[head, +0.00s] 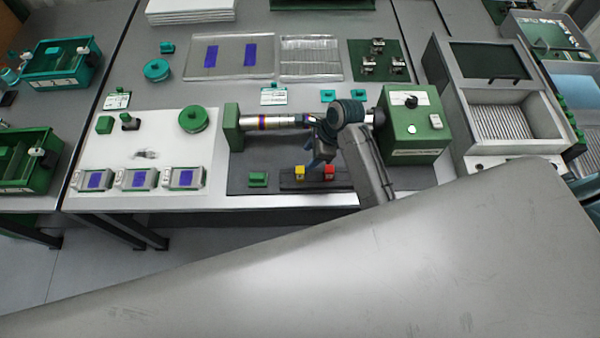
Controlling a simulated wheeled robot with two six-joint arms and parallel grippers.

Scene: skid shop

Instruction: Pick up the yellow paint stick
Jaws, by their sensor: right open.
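The yellow paint stick (300,172) shows as a small yellow block on a dark rack (289,185) near the front of the dark mat. A red stick (329,173) stands just to its right on the same rack. My right gripper (316,161) is open and empty, pointing down just above and between the yellow and red sticks. Its fingers are small and dark here, and I cannot tell whether they touch either stick. My left gripper is not in view.
A metal bar (272,122) runs behind the rack between a green block (233,127) and a green box with a knob (413,130). A small green block (258,180) lies left of the rack. A white board (150,172) with several parts is further left.

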